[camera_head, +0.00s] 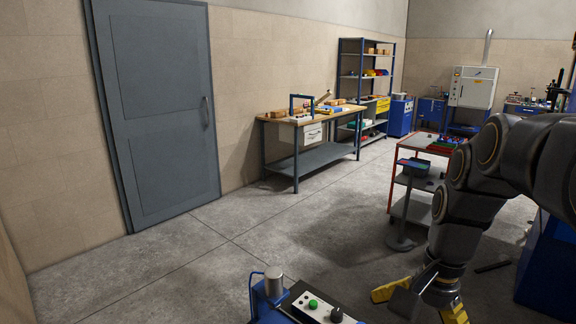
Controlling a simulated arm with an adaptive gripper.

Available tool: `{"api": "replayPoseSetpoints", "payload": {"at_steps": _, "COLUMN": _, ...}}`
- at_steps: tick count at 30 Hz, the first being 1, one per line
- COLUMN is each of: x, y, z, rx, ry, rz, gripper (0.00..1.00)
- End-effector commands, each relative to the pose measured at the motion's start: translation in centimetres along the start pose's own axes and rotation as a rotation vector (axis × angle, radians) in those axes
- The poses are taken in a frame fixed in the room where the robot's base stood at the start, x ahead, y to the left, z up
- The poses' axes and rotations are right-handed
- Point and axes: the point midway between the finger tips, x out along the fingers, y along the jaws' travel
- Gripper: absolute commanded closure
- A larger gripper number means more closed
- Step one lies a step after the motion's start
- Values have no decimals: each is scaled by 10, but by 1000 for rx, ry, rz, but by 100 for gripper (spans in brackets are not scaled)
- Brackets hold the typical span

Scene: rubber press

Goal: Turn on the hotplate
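No hotplate can be made out for certain. At the bottom edge stands a blue machine (262,302), partly cut off by the frame, with a metal cylinder on top.
A red cart (413,154) stands behind my arm. A workbench (308,158) and shelf (342,70) line the left wall. A white oven-like cabinet (474,88) stands at the back. Open floor (200,265) lies before the grey door (155,110).

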Motion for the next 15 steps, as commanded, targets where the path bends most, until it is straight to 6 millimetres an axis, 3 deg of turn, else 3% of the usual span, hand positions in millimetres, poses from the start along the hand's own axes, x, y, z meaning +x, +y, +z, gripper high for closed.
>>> {"api": "replayPoseSetpoints", "payload": {"at_steps": 1, "x": 6, "y": 6, "z": 26, "rx": -123, "ry": 1, "rz": 19, "gripper": 0}}
{"api": "replayPoseSetpoints", "payload": {"at_steps": 6, "x": 34, "y": 38, "z": 92, "rx": -528, "ry": -7, "rz": 82, "gripper": 0}}
{"api": "replayPoseSetpoints", "payload": {"at_steps": 9, "x": 51, "y": 61, "z": 119, "rx": -724, "ry": -17, "rz": 114, "gripper": 0}}
{"api": "replayPoseSetpoints", "payload": {"at_steps": 15, "x": 73, "y": 91, "z": 145, "rx": -960, "ry": -34, "rz": 149, "gripper": 0}}
